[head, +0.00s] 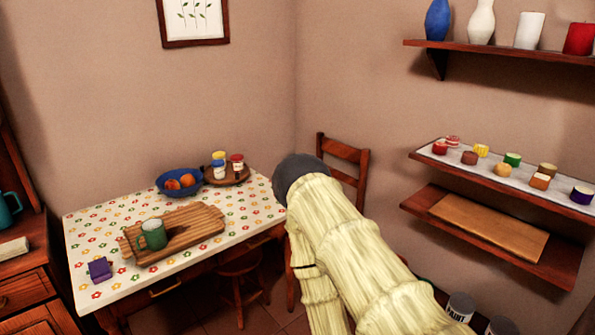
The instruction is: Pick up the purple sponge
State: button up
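The purple sponge (100,269) lies at the front left of a table (93,218) with a white flower-patterned top. It is left of a wooden board (205,224) and apart from it. A green mug (151,235) stands on the board. My arm reaches up from the lower right, with its dark rounded part to the right of the table, far from the sponge. I cannot make out my gripper's fingers.
A blue bowl of oranges (168,191) and a round wooden tray (239,178) with jars stand at the table's back. A chair (345,152) and a stool (240,264) are close by. A wooden cabinet (30,290) stands left. Wall shelves (500,186) hold small items at right.

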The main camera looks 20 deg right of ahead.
aim_at(99, 269)
jog(key=z, duration=0.7)
jog(key=k, duration=1)
jog(key=z, duration=1)
jog(key=i, duration=1.9)
jog(key=u, duration=1.45)
jog(key=i, duration=0.4)
jog(key=u, duration=0.3)
